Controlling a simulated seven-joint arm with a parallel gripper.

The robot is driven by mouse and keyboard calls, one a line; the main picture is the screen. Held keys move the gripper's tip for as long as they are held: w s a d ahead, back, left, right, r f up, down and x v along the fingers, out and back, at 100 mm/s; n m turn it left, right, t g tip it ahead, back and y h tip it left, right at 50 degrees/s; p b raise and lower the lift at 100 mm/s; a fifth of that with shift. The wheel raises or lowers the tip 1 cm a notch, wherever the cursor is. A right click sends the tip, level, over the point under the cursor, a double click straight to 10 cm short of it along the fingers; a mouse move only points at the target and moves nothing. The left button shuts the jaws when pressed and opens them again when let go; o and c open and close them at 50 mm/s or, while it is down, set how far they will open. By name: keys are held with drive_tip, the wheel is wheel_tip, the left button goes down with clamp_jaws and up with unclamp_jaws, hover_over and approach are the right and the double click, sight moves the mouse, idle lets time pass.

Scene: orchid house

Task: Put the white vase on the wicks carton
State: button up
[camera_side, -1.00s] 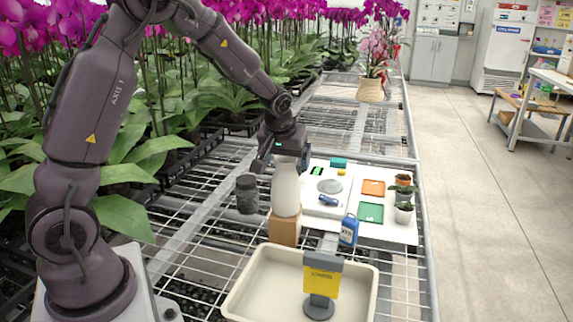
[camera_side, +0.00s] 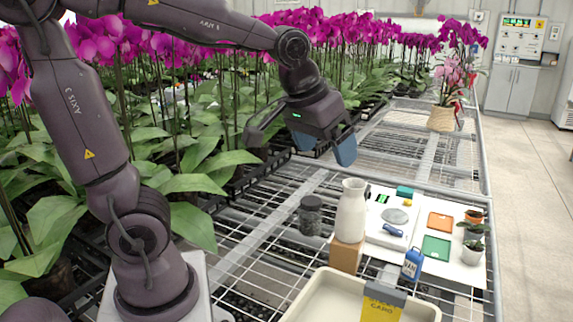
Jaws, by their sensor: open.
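The white vase (camera_side: 351,212) stands upright on top of a brown carton (camera_side: 346,256) on the wire bench. The carton looks like the wicks carton, but I cannot read any label on it. My gripper (camera_side: 300,150) is open and empty, raised above and to the left of the vase, clear of it. Its fingers are spread wide apart, and nothing is between them.
A dark jar (camera_side: 311,215) stands left of the vase. A cream tray (camera_side: 300,305) with a yellow sign (camera_side: 383,303) is in front. A blue bottle (camera_side: 412,263) stands right of the carton. A white board (camera_side: 465,275) holds a scale, coloured squares and small pots.

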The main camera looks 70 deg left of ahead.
drive_tip(key=s+d+m+t+h, duration=0.1)
drive_tip(key=s+d+m, duration=0.3)
drive_tip(key=s, duration=0.5)
drive_tip(key=shift+s+d+f, duration=0.15)
drive_tip(key=shift+d+f, duration=0.1)
drive_tip(key=shift+d, duration=0.35)
